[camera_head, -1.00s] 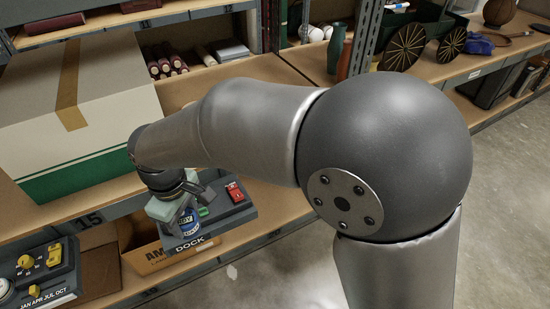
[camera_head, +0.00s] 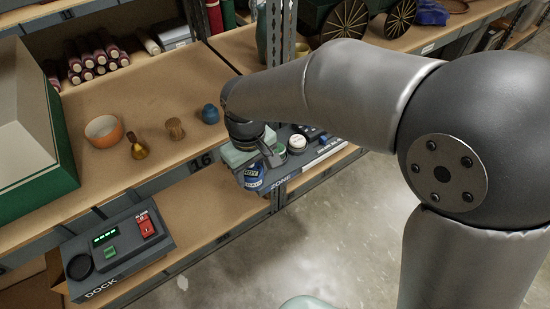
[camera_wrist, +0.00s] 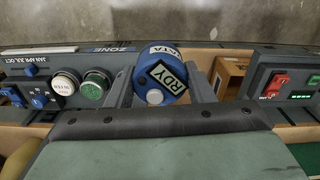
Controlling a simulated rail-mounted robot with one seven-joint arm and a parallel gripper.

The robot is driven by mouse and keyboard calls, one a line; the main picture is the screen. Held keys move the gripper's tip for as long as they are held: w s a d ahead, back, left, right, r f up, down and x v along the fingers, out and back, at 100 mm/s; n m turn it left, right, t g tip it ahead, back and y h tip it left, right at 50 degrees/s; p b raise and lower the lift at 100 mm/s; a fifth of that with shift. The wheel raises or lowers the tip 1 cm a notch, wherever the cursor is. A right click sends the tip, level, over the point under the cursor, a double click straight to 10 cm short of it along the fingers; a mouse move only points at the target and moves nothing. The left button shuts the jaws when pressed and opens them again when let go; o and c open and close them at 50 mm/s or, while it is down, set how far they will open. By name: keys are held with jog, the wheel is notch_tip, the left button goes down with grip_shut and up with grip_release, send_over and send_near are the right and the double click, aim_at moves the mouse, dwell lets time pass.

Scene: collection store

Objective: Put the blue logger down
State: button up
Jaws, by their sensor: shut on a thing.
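The blue logger (camera_head: 254,177) is a short blue cylinder with a label reading RDY. My gripper (camera_head: 262,163) is shut on it and holds it at the left end of the ZONE panel (camera_head: 283,182). In the wrist view the logger (camera_wrist: 160,72) sits between the two grey fingers of my gripper (camera_wrist: 163,82), its labelled face and a pale round button toward the camera. Whether its underside touches anything is hidden. The DOCK unit (camera_head: 125,262), with a dark round seat, green display and red switch, stands at lower left with its seat empty.
The ZONE panel carries a white button (camera_wrist: 66,83) and a green button (camera_wrist: 96,84) close beside the logger. On the shelf above stand an orange bowl (camera_head: 103,131), a brass bell (camera_head: 138,148), a wooden spool (camera_head: 175,129) and a blue pot (camera_head: 210,114). A large box (camera_head: 30,130) stands at left.

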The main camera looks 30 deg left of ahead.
jog(key=w+a+f, duration=0.2)
jog(key=w+f, duration=0.1)
jog(key=w+a+f, duration=0.2)
jog(key=w+f, duration=0.1)
jog(key=w, duration=0.1)
jog(key=w+a+f, duration=0.2)
jog(key=w+f, duration=0.1)
jog(key=w, duration=0.1)
jog(key=shift+a, duration=0.2)
jog(key=shift+w+a+f, duration=0.1)
jog(key=shift+w+f, duration=0.05)
jog(key=shift+f, duration=0.1)
jog(key=shift+w+f, duration=0.15)
jog(key=shift+f, duration=1.45)
jog(key=shift+b, duration=0.3)
jog(key=shift+f, duration=0.45)
jog(key=o, duration=1.1)
jog(key=shift+c, duration=0.2)
jog(key=shift+o, duration=0.3)
jog(key=shift+r, duration=0.1)
